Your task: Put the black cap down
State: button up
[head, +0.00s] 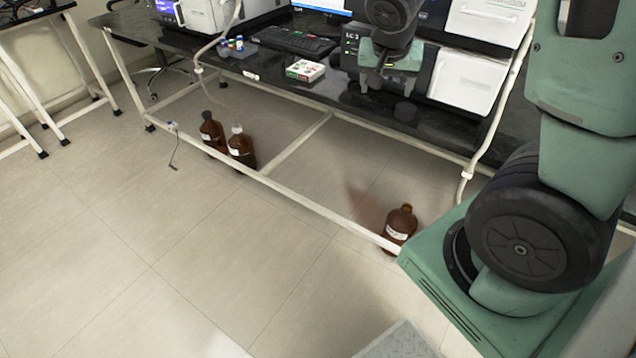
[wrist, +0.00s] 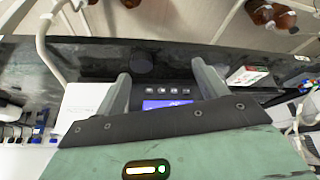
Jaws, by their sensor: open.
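The black cap (head: 405,112) is a small dark disc lying on the black bench top near its front edge, hard to pick out against the dark surface. In the wrist view the black cap (wrist: 142,62) lies beyond the fingertips, roughly between their lines. My gripper (head: 386,84) is above the bench, a little left of the cap and apart from it. In the wrist view my gripper (wrist: 160,76) has its two fingers wide apart with nothing between them.
A white analyser (head: 470,78) stands behind and right of the cap. A small box (head: 305,70), a keyboard (head: 295,40) and small vials (head: 231,43) are further left. Brown bottles (head: 241,147) stand on the floor under the bench; another brown bottle (head: 400,222) is nearer.

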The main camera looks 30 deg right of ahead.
jog(key=s+a+n+g+y, duration=0.15)
jog(key=s+a+n, duration=0.3)
jog(key=a, duration=0.65)
jog(key=s+a+n+t+y, duration=0.1)
jog(key=s+a+n+y, duration=0.3)
jog(key=a, duration=0.7)
jog(key=s+a+r+n+g, duration=0.1)
jog(key=s+a+n+g, duration=0.1)
jog(key=s+a+n, duration=0.6)
jog(key=s+a+h, duration=0.1)
jog(key=s+a, duration=0.1)
jog(key=s, duration=0.1)
jog(key=shift+s+a+r+n+g, duration=0.2)
jog(key=shift+s+a+n+g, duration=0.05)
jog(key=shift+a+n+g, duration=0.1)
notch_tip(320, 180, up, 11)
jog(key=p, duration=1)
jog(key=shift+f+p, duration=0.15)
jog(key=shift+p, duration=0.2)
